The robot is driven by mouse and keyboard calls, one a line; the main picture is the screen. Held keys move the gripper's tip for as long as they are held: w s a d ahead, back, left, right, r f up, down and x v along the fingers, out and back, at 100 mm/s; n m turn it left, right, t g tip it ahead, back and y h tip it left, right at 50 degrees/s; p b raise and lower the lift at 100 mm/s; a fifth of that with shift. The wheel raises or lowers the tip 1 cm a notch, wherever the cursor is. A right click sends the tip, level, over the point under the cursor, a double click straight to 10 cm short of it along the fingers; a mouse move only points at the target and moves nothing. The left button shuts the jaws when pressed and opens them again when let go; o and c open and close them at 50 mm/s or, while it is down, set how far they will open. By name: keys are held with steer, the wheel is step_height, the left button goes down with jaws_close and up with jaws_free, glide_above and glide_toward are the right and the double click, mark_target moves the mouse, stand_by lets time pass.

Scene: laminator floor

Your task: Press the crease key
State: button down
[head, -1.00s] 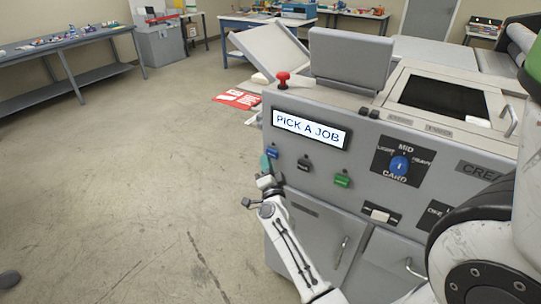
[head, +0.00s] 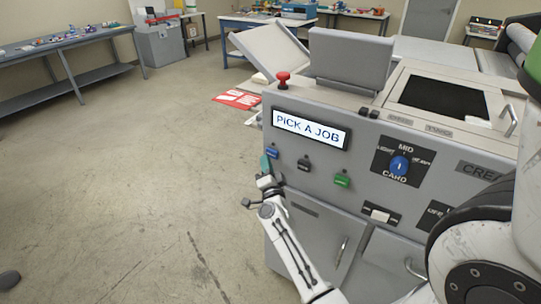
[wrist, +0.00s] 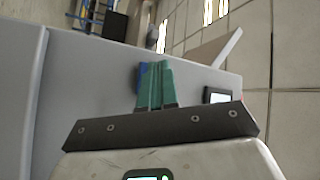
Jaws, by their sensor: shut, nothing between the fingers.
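The grey machine's front panel (head: 365,210) carries a blue key (head: 272,153), a black key (head: 304,165) and a green key (head: 342,180) in a row below the display (head: 311,129), which reads "PICK A JOB". The keys' labels are too small to read, so I cannot tell which is the crease key. My gripper (head: 265,163) is shut and empty, its green fingertips just below and left of the blue key. In the wrist view the shut fingers (wrist: 155,84) point at the panel and partly cover the blue key (wrist: 141,77). I cannot tell whether they touch it.
A red mushroom button (head: 283,79) stands on the machine's top edge. A blue dial (head: 399,165) marked MID and CARD and a light switch (head: 380,215) sit further right on the panel. A workbench (head: 70,50) stands far left.

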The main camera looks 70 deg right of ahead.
steer(key=shift+d, duration=0.1)
stand_by(0.6)
steer(key=shift+s+d, duration=0.1)
steer(key=shift+d, duration=0.2)
steer(key=shift+s+d, duration=0.1)
steer(key=shift+d, duration=0.2)
stand_by(0.6)
steer(key=shift+w+a, duration=0.2)
steer(key=shift+a, duration=0.5)
steer(key=w+a+p, duration=0.1)
steer(key=a+p, duration=0.2)
steer(key=a, duration=0.3)
steer(key=shift+w, duration=0.2)
stand_by(0.3)
